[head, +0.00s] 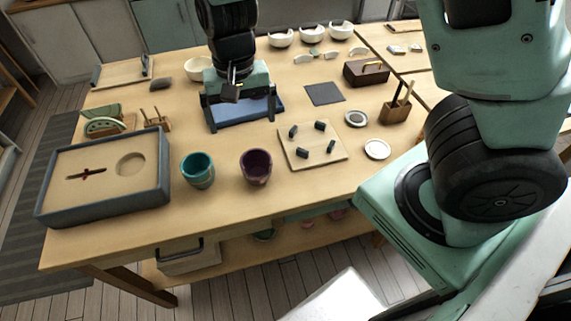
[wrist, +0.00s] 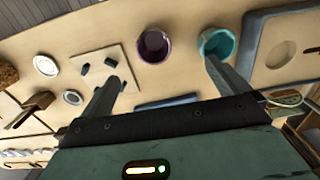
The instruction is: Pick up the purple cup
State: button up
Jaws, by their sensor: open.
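The purple cup (head: 256,168) stands upright near the front edge of the wooden table, in the middle of the head view. In the wrist view the purple cup (wrist: 153,46) shows its open mouth, beyond the fingertips and between their lines. A teal cup (head: 197,171) stands just left of it in the head view. My gripper (head: 241,122) is open and empty, held behind the cups over a blue item. In the wrist view my gripper (wrist: 163,72) has its fingers wide apart, and the right finger overlaps the edge of the teal cup (wrist: 217,42).
A grey-rimmed tray (head: 160,180) with a round recess lies left of the cups. A pale board (head: 300,157) with several dark blocks lies to the right. Beyond it are small plates (head: 376,149) and a wooden holder (head: 396,110). Table in front of the cups is clear.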

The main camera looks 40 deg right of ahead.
jog(key=d, duration=0.2)
jog(key=b, duration=0.1)
send_over(257, 174)
jog(key=shift+m, duration=0.3)
jog(key=shift+d+f, duration=0.1)
jog(key=shift+f, duration=8.7)
jog(key=c, duration=1)
